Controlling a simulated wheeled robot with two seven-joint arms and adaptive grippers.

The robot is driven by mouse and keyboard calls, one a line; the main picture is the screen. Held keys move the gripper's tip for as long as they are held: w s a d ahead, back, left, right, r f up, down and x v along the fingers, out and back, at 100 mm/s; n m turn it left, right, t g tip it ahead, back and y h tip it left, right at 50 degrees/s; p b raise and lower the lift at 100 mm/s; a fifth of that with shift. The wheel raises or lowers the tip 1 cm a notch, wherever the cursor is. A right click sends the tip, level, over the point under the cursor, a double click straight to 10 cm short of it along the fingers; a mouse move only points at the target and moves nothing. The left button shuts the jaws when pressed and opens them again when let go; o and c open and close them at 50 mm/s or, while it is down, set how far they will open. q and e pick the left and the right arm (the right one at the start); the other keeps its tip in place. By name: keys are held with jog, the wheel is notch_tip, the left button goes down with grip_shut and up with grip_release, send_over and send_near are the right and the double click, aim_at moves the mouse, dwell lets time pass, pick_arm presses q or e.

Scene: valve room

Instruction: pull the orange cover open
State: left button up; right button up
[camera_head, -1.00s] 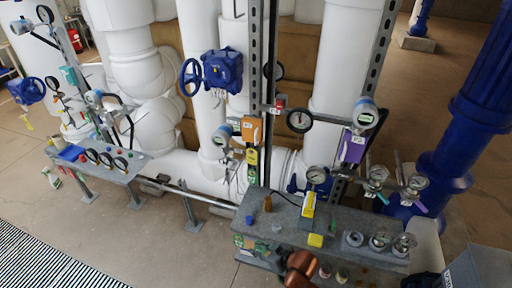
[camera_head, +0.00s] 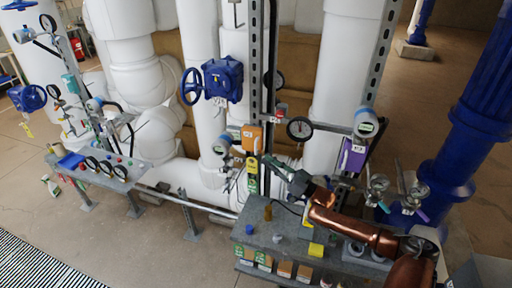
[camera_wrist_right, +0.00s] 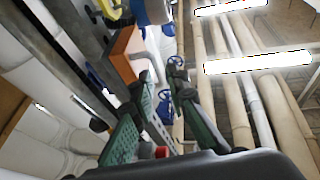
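The orange cover (camera_head: 252,137) is a small box-like piece with a white label, mounted on the upright metal strut in the middle of the head view. In the right wrist view the orange cover (camera_wrist_right: 124,56) shows as an orange face at upper left, beyond the fingers. My right gripper (camera_head: 274,163) is just below and right of the cover, pointing up and left, apart from it as far as I can tell. In the right wrist view its fingers (camera_wrist_right: 158,92) are spread with nothing between them. My left gripper is not in view.
A yellow tag (camera_head: 252,175) hangs below the cover. A black gauge (camera_head: 299,128) and a purple box (camera_head: 352,156) are to the right. A grey bench (camera_head: 262,239) with small parts lies below. A blue valve (camera_head: 222,80) is above left.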

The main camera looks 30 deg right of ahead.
aim_at(256, 152)
jog(key=shift+y, duration=0.3)
jog(key=shift+w+a+r+p, duration=0.15)
jog(key=shift+w+a+r, duration=0.25)
jog(key=shift+w+r, duration=0.5)
jog(key=shift+w+a+r+p, duration=0.2)
jog(key=shift+w+a+r, duration=0.35)
jog(key=shift+w, duration=0.65)
jog(key=shift+w+a+r+p, duration=0.15)
jog(key=shift+w+a+r, duration=0.15)
jog(key=shift+w+r, duration=0.65)
jog(key=shift+w+f, duration=0.1)
jog(key=shift+c, duration=0.2)
grip_shut()
jog(key=shift+a+t, duration=0.1)
jog(key=shift+t, duration=0.2)
